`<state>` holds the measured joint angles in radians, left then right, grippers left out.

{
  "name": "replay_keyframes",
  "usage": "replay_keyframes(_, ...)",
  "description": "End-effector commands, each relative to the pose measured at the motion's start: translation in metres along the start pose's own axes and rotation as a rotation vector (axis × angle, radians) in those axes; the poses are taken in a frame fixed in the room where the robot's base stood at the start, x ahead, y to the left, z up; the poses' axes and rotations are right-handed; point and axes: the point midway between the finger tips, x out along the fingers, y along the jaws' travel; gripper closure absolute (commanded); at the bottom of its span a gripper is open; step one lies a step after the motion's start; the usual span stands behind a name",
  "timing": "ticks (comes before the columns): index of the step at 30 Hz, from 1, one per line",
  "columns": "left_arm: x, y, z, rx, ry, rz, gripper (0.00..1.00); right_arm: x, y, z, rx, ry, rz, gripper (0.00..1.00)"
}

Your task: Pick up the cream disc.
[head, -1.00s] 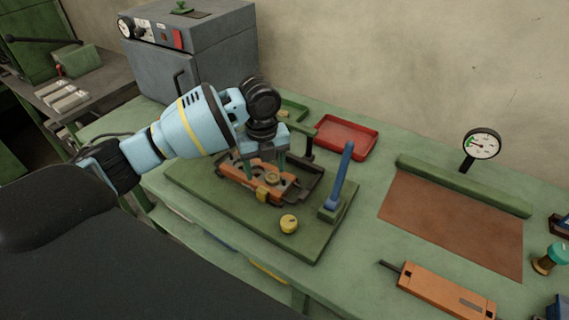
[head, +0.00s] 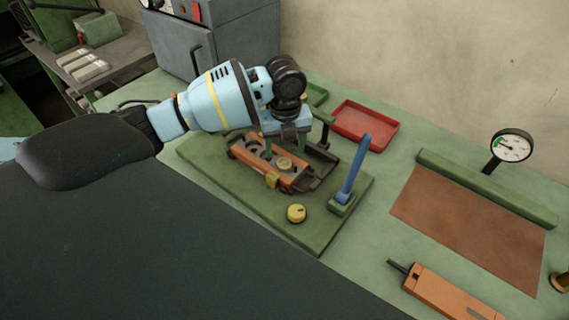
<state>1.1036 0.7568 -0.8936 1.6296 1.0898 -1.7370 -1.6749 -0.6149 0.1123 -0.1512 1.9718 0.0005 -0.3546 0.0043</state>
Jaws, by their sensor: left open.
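A small cream-tan disc (head: 285,163) sits on an orange fixture block (head: 248,151), toward its right end. The block lies on the green base plate (head: 215,175). My left gripper (head: 284,146) is open, its greenish fingers pointing down just behind and above the disc in the picture. I cannot tell whether the fingers touch anything. The disc's far edge is close to the gripper and partly hard to see. My right gripper is not in view.
A blue upright lever (head: 356,170) and a yellow knob (head: 296,213) stand on the plate near the block. A dark tray edge lies right of the block. A red tray (head: 365,132) is behind. A gauge (head: 512,146) and brown mat (head: 465,225) are at right.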

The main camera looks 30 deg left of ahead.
Motion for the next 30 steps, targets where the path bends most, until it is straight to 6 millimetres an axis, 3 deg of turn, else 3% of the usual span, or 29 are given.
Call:
replay_keyframes(9,0.042,0.003,-0.002,0.000,0.002,0.002,0.37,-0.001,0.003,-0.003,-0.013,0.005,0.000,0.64)
replay_keyframes(19,0.048,0.003,-0.002,0.000,0.001,0.003,0.38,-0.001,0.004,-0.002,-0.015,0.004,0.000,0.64)
replay_keyframes(30,0.049,0.003,-0.003,0.001,0.003,0.003,0.84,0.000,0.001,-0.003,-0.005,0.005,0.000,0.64)
